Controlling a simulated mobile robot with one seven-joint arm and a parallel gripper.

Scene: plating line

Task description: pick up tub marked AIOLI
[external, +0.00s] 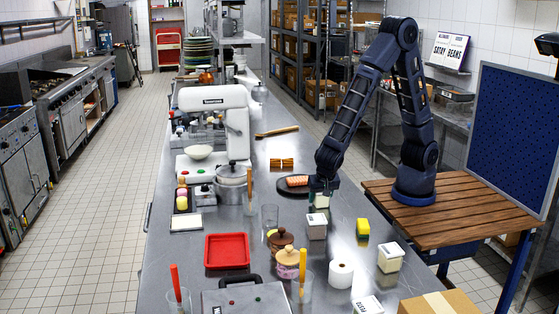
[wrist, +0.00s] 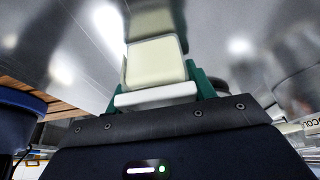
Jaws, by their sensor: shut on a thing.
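My gripper (external: 323,190) is low over the middle of the steel counter, its jaws shut on a pale tub (external: 322,201). In the wrist view the cream-topped tub (wrist: 152,61) sits between the green fingers of my gripper (wrist: 158,77). No AIOLI lettering is readable on this tub. I cannot tell if its base touches the counter. A similar white tub (external: 317,228) stands just in front of it, and another white tub (external: 390,258) stands farther right. Their labels are too small to read.
A dark tray with an orange-brown item (external: 297,181) is close to the left of my gripper. A red tray (external: 227,251) is at left.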

